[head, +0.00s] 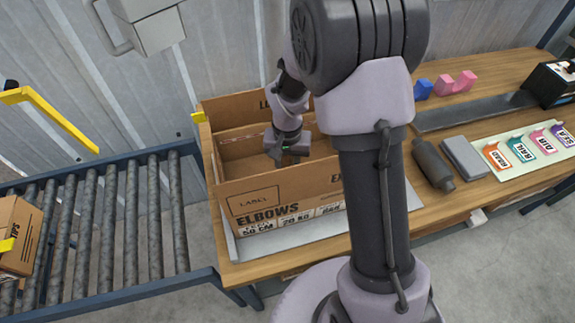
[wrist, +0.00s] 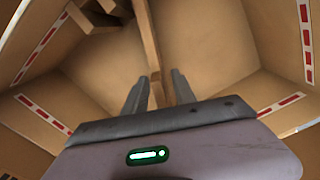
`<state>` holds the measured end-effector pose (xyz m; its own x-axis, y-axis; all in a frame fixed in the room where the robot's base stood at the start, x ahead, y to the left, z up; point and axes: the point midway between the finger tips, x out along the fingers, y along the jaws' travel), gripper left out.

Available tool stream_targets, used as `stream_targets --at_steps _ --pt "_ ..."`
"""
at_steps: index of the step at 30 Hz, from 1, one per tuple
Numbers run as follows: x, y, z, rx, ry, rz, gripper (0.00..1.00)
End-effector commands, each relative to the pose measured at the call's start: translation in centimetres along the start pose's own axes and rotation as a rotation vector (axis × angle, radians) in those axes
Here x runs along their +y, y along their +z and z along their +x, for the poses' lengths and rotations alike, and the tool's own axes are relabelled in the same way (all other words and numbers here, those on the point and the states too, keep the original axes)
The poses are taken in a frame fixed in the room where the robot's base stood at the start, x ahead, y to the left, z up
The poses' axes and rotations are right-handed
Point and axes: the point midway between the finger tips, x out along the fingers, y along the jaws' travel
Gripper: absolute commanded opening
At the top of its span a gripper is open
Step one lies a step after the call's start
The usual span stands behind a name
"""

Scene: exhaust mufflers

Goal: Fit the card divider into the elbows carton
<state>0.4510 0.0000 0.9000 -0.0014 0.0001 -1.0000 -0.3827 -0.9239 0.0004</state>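The elbows carton (head: 285,199) is an open brown box marked ELBOWS on a tray at the left end of the bench. My gripper (head: 288,158) points down into its open top. In the wrist view my gripper (wrist: 160,88) has its two fingers spread apart. A narrow brown card edge, seemingly the card divider (wrist: 148,45), runs between the fingers, with a gap seen beside it. More brown card pieces show at the top left of that view. The divider cannot be made out clearly in the head view, so how it sits is hard to tell.
A roller conveyor (head: 110,225) stands left, with another carton (head: 18,235) on it. On the bench to the right are a dark muffler (head: 432,165), a grey block (head: 463,157), coloured labelled cards and a black machine (head: 552,84). My arm hides the middle.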

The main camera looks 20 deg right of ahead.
Motion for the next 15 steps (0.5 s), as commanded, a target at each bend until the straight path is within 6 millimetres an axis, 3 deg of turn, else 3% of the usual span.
stream_targets --at_steps 3,9,15 --pt "0.0 -0.1 -3.6 0.005 -0.002 -0.001 0.32" --pt "0.0 -0.1 -9.1 0.004 -0.001 -0.001 0.32" --pt "0.0 0.1 -11.9 0.007 -0.005 0.001 0.32"
